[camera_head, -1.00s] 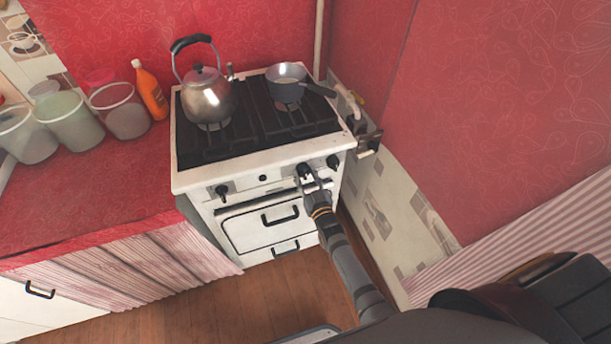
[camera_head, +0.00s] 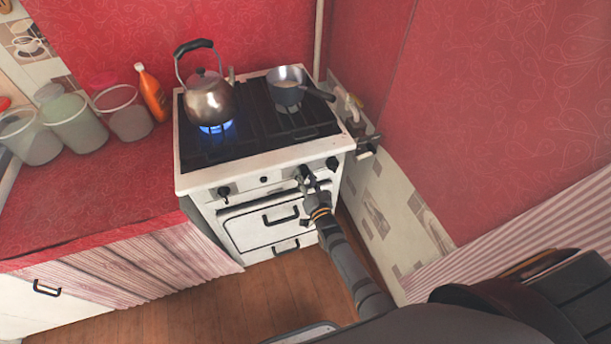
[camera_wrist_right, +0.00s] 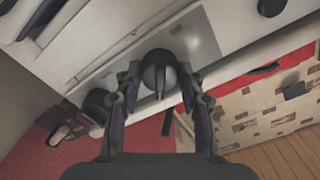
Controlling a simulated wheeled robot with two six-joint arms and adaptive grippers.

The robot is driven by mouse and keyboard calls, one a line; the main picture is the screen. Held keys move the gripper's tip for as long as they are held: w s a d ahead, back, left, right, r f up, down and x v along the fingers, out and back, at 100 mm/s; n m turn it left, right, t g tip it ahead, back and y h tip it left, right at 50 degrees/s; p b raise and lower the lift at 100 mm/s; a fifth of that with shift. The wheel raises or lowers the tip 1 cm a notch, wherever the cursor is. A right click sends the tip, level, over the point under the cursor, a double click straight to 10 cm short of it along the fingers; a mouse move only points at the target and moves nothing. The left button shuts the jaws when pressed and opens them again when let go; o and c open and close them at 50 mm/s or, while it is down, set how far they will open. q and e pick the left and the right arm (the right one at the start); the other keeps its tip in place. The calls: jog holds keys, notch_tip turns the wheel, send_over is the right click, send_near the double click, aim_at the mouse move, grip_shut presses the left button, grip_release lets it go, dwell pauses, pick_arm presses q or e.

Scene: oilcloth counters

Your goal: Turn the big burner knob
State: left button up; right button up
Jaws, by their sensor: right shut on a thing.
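My right gripper (camera_head: 307,183) reaches the front panel of the white stove (camera_head: 240,182) and is shut on a black burner knob (camera_head: 302,172). In the right wrist view the round knob (camera_wrist_right: 158,72) with its raised bar sits between the two fingers of the gripper (camera_wrist_right: 160,80). Another black knob (camera_head: 332,163) is on the panel to its right, and one more (camera_head: 224,192) is at the left end. A blue flame (camera_head: 216,128) burns under the steel kettle (camera_head: 209,100). My left gripper is not in view.
A small saucepan (camera_head: 286,88) stands on the back right of the stove, its handle pointing right. Oven handles (camera_head: 281,215) stick out below the panel. Jars (camera_head: 76,122) and an orange bottle (camera_head: 153,95) stand on the red counter at left. A wall bounds the right.

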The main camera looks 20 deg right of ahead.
jog(key=shift+m, duration=1)
jog(key=o, duration=1.2)
jog(key=shift+c, duration=0.2)
jog(key=shift+s, duration=0.1)
jog(key=s, duration=1.2)
jog(key=shift+d, duration=0.2)
